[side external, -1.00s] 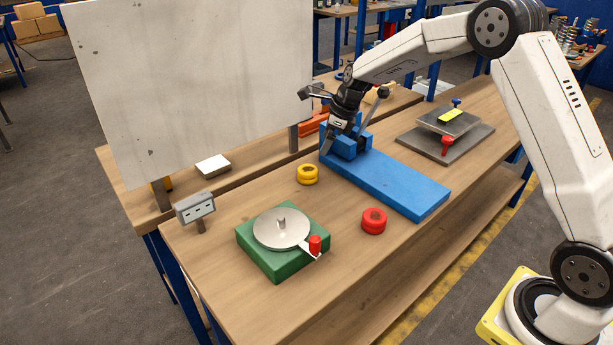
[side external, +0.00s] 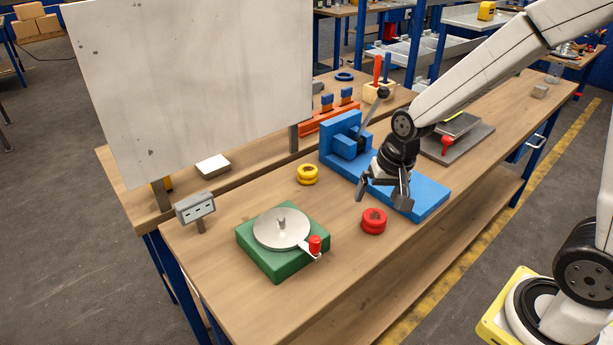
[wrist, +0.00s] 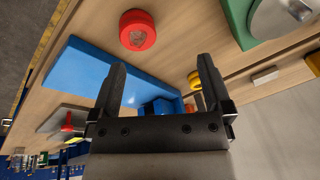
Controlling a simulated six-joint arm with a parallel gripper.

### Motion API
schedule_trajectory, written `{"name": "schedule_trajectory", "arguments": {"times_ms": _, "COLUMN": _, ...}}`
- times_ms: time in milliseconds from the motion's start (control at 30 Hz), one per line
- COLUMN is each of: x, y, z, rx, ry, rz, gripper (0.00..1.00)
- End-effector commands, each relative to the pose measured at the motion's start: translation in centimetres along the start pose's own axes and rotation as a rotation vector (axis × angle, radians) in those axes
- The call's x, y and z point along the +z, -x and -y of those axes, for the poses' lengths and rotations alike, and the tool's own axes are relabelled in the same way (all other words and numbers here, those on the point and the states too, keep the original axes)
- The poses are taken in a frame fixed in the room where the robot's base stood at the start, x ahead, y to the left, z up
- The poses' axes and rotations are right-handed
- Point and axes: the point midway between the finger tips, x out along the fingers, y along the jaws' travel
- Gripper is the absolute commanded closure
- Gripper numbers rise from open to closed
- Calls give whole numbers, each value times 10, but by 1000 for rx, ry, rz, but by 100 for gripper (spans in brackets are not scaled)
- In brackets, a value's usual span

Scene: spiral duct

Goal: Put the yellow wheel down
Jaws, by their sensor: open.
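The yellow wheel (side external: 307,175) rests on the wooden bench, left of the blue fixture and behind the red wheel. In the wrist view the yellow wheel (wrist: 194,80) is partly hidden by a finger of my gripper. My gripper (side external: 383,196) is open, with nothing between its fingers. It is above the front part of the blue fixture, near the red wheel (side external: 373,221) and apart from the yellow one. In the wrist view my gripper (wrist: 162,75) shows its two fingers spread, and the red wheel (wrist: 137,30) lies beyond them.
The blue fixture (side external: 428,195) with its upright block and lever lies beneath my gripper. A green block (side external: 279,264) with a round metal plate and red knob stands at front left. A grey panel (side external: 200,80) rises at the back left. Bare bench lies between the wheels.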

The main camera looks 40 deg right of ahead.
Motion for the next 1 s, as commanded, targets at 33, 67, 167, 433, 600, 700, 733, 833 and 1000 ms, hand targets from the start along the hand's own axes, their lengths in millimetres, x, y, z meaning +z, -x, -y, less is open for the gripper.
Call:
{"name": "schedule_trajectory", "arguments": {"times_ms": 33, "x": 13, "y": 2, "z": -5, "rx": 5, "ry": 95, "rz": -1, "gripper": 0}}
{"name": "schedule_trajectory", "arguments": {"times_ms": 67, "x": 20, "y": 3, "z": -8, "rx": 8, "ry": 152, "rz": -2, "gripper": 0}}
{"name": "schedule_trajectory", "arguments": {"times_ms": 167, "x": 40, "y": 4, "z": -17, "rx": 16, "ry": 321, "rz": -4, "gripper": 0}}
{"name": "schedule_trajectory", "arguments": {"times_ms": 433, "x": 65, "y": 5, "z": -30, "rx": 26, "ry": 555, "rz": -4, "gripper": 0}}
{"name": "schedule_trajectory", "arguments": {"times_ms": 600, "x": 67, "y": 5, "z": -31, "rx": 27, "ry": 568, "rz": -3, "gripper": 0}}
{"name": "schedule_trajectory", "arguments": {"times_ms": 700, "x": 66, "y": 5, "z": -31, "rx": 27, "ry": 566, "rz": -3, "gripper": 0}}
{"name": "schedule_trajectory", "arguments": {"times_ms": 733, "x": 66, "y": 5, "z": -31, "rx": 27, "ry": 566, "rz": -3, "gripper": 0}}
{"name": "schedule_trajectory", "arguments": {"times_ms": 833, "x": 66, "y": 5, "z": -31, "rx": 27, "ry": 565, "rz": -3, "gripper": 0}}
{"name": "schedule_trajectory", "arguments": {"times_ms": 1000, "x": 66, "y": 5, "z": -31, "rx": 27, "ry": 564, "rz": -3, "gripper": 0}}
